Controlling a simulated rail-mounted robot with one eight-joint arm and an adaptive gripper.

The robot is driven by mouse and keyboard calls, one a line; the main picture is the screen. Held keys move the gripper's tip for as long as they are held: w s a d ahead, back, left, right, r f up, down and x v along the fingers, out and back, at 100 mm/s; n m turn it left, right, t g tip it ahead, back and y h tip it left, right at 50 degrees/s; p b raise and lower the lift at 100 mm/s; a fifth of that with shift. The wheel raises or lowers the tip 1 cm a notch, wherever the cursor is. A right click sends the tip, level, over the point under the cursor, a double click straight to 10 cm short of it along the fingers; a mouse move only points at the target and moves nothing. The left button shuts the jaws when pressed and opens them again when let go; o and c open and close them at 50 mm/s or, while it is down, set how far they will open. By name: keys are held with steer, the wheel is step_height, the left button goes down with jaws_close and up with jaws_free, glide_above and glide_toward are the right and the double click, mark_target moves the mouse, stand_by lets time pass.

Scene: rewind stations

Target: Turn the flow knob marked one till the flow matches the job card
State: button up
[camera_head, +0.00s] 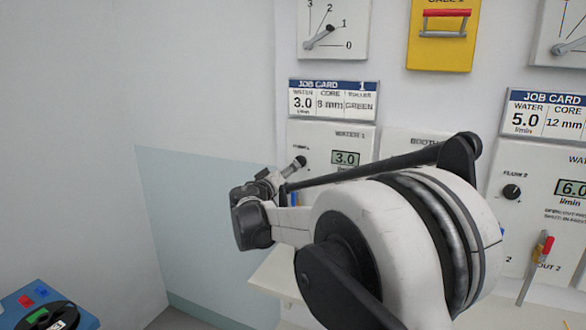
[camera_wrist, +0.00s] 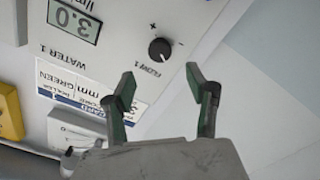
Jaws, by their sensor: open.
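The knob marked flow 1 (camera_wrist: 160,50) is a round black dial with a white pointer line, on the white Water 1 panel (camera_head: 326,137). The job card 1 (camera_head: 333,101) gives water 3.0 l/min, core 8 mm, roller green. My gripper (camera_wrist: 163,88) is open and empty, its two dark green-tipped fingers apart from the knob, which lies beyond the gap between the fingertips.
Station 2 at the right has its own job card (camera_head: 546,118) reading 5.0, a display (camera_head: 572,187) reading 6.0 and a flow 2 knob (camera_head: 511,191). A yellow box with a red handle (camera_head: 443,36) is above. A blue tray (camera_head: 82,318) sits at lower left.

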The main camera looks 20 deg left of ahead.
steer(key=shift+s, duration=1.6)
steer(key=s+d+r+m+g+h, duration=0.1)
steer(key=s+d+g, duration=0.15)
steer(key=d, duration=1.05)
steer(key=s+d+r+m+g+h, duration=0.15)
steer(key=s+d, duration=0.25)
steer(key=d, duration=1)
steer(key=s+d+m+g+h, duration=0.1)
steer(key=s+d+m+g, duration=0.2)
steer(key=d, duration=1)
steer(key=s+d+f+g+y, duration=0.1)
steer(key=s+d+f, duration=0.1)
steer(key=s+d, duration=0.5)
steer(key=s+d+f+g+y, duration=0.1)
steer(key=s+d+f+g, duration=0.15)
steer(key=s+d, duration=0.5)
steer(key=s+f+m+y, duration=0.1)
steer(key=s+f, duration=0.3)
steer(key=s, duration=0.4)
steer(key=s+d+f+m+y+b, duration=0.1)
steer(key=s+f, duration=0.4)
steer(key=s, duration=0.4)
